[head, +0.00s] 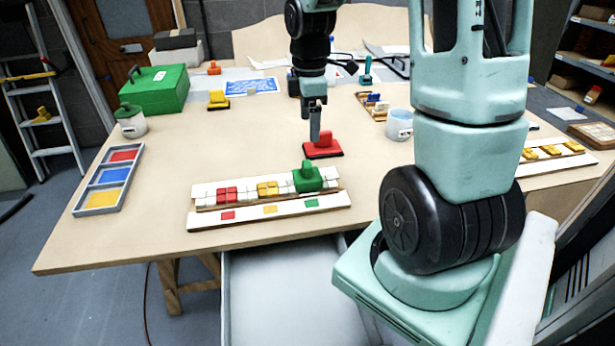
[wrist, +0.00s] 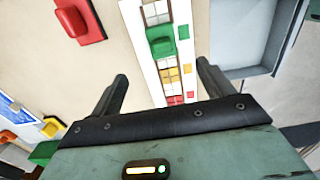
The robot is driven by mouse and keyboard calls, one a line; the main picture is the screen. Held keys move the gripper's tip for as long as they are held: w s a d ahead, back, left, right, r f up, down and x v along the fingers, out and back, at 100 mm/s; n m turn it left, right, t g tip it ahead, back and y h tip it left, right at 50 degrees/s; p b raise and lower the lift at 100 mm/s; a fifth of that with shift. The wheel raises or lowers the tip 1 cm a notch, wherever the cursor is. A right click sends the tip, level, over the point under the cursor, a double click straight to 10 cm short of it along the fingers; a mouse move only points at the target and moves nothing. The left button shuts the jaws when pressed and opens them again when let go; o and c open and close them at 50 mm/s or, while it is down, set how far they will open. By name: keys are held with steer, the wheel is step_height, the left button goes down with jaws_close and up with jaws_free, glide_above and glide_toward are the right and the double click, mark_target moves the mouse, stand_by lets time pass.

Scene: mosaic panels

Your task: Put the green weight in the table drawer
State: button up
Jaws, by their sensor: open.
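The green weight (head: 308,179), a block with a knob on top, sits on the right part of the tile panel (head: 262,190) on the table. It also shows in the wrist view (wrist: 161,42), beyond my fingertips and roughly between their lines. My gripper (head: 315,132) is open and empty, above the table near the red weight (head: 323,148). Its two fingers (wrist: 160,82) are spread in the wrist view. The table drawer (head: 285,295) is pulled out below the front edge, and its visible inside is empty. My arm hides its right side in the head view.
A tray of red, blue and yellow (head: 110,178) lies at the left. A green box (head: 153,90), a lidded pot (head: 131,122), a yellow weight (head: 218,100) and a pale cup (head: 399,124) stand farther back.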

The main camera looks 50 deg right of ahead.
mark_target(307, 163)
step_height(307, 163, down, 10)
steer(key=shift+a+r+p, duration=0.15)
steer(key=shift+p, duration=0.15)
steer(key=shift+a+f+p, duration=0.2)
steer(key=shift+f+p, duration=0.35)
steer(key=shift+f, duration=2.05)
steer(key=c, duration=1.4)
steer(key=shift+w, duration=0.1)
steer(key=shift+c, duration=1)
steer(key=shift+r, duration=0.15)
